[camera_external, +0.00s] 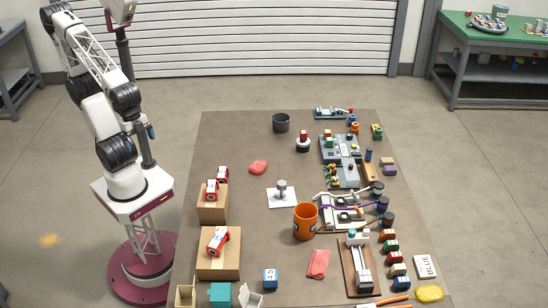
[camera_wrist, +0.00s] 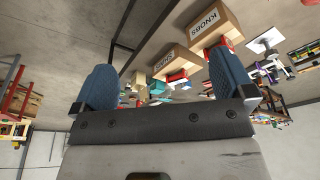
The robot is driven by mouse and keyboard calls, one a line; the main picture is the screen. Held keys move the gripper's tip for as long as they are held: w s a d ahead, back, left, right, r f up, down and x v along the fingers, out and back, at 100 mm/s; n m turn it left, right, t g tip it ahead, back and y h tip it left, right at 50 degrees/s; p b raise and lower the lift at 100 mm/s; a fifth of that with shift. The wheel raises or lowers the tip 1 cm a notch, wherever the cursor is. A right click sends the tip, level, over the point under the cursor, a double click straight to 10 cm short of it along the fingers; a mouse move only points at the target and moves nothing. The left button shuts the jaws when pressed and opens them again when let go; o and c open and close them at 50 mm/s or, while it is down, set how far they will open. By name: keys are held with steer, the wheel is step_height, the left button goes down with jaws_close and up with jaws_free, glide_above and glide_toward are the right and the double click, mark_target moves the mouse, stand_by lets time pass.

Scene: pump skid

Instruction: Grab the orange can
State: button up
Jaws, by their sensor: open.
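The orange can (camera_external: 306,221) stands upright on the brown mat, right of its middle, with an open top. I cannot clearly pick the can out in the wrist view. My gripper (camera_wrist: 163,80) shows in the wrist view as two blue fingers set wide apart, with nothing held between them. In the external view my arm is folded up at the left, well away from the can. I cannot clearly make out the fingers there.
A white plate with a grey knob (camera_external: 282,192) lies left of the can, and a pump assembly (camera_external: 345,212) is close on its right. Cardboard boxes (camera_external: 218,268) with red-and-white items stand at the mat's left. A dark pot (camera_external: 281,123) and red cloths (camera_external: 318,264) lie about.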

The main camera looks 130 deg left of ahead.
steer(key=m+g+y, duration=0.2)
steer(key=m+y, duration=0.9)
steer(key=m, duration=0.3)
glide_above(305, 222)
steer(key=s+d, duration=0.4)
steer(key=s, duration=0.5)
steer(key=s+d, duration=0.5)
steer(key=s, duration=0.3)
step_height(305, 222, down, 8)
steer(key=f, duration=0.1)
steer(key=w+a+f+m+t+y, duration=0.1)
steer(key=w+a+f+m, duration=0.1)
steer(key=w, duration=0.4)
steer(key=w+a+f+m+t+y, duration=0.1)
steer(key=w+a+f+m, duration=0.1)
steer(key=w+f+m, duration=0.2)
steer(key=w+f, duration=0.3)
steer(key=shift+a+f+y, duration=0.3)
steer(key=shift+a, duration=0.05)
steer(key=shift+x, duration=1.3)
